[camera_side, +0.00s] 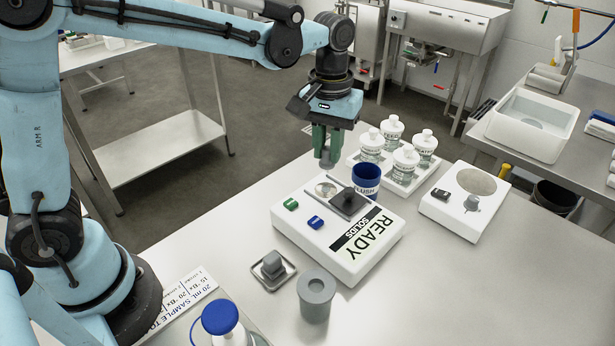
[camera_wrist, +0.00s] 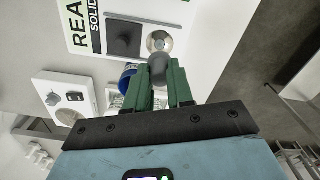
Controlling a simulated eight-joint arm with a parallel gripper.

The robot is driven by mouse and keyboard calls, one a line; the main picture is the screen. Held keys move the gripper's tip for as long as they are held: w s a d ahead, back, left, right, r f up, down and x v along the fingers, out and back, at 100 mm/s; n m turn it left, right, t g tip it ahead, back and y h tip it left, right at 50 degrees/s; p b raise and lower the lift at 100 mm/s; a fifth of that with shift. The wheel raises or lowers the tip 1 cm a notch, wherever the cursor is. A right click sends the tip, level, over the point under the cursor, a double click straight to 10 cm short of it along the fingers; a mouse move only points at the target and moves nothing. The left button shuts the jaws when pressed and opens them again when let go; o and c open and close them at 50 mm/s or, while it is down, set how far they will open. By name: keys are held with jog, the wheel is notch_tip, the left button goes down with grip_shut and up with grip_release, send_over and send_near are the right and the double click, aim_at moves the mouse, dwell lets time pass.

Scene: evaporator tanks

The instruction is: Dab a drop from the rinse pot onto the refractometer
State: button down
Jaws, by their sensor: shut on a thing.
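The refractometer is a white box (camera_side: 290,222) with a "READY SOLIDS" display, a dark square plate (camera_side: 349,203) and a round shiny well (camera_side: 326,189); the well also shows in the wrist view (camera_wrist: 159,42). A blue pot (camera_side: 366,180), its lettering seeming to read "FLUSH", stands behind the box; it shows partly in the wrist view (camera_wrist: 128,73). I cannot confirm it is the rinse pot. My gripper (camera_side: 321,146) has green fingers shut on a grey round-ended piece (camera_wrist: 161,68). It is above and behind the well, left of the pot. The piece's lower end is unclear.
Several white-capped bottles (camera_side: 404,163) stand in a tray behind the pot. A white device (camera_side: 464,203) is to the right. The right foreground is clear.

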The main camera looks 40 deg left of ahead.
jog(key=shift+r, duration=0.1)
jog(key=shift+r, duration=1.55)
